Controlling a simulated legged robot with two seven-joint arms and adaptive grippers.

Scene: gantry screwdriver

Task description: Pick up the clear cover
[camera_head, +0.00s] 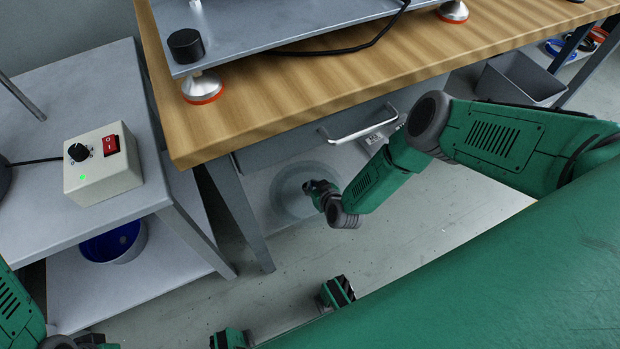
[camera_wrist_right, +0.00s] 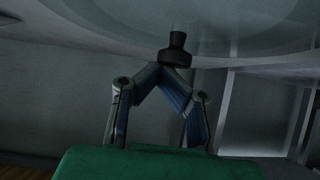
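The clear cover (camera_head: 287,207) is a see-through round dome on the lower shelf beneath the wooden table. My right gripper (camera_head: 309,187) reaches in from the right to the middle of the cover. In the right wrist view the cover (camera_wrist_right: 240,20) spans the top of the picture and has a black knob (camera_wrist_right: 177,42). My right gripper (camera_wrist_right: 172,70) has its two fingers drawn together at the base of this knob and looks shut on it.
The wooden table (camera_head: 260,100) edge and a drawer handle (camera_head: 362,122) are above and close to my right arm. A grey side table (camera_head: 110,85) carries a switch box (camera_head: 100,165). A blue-lined bowl (camera_head: 115,243) sits below. A grey bin (camera_head: 520,80) stands at right.

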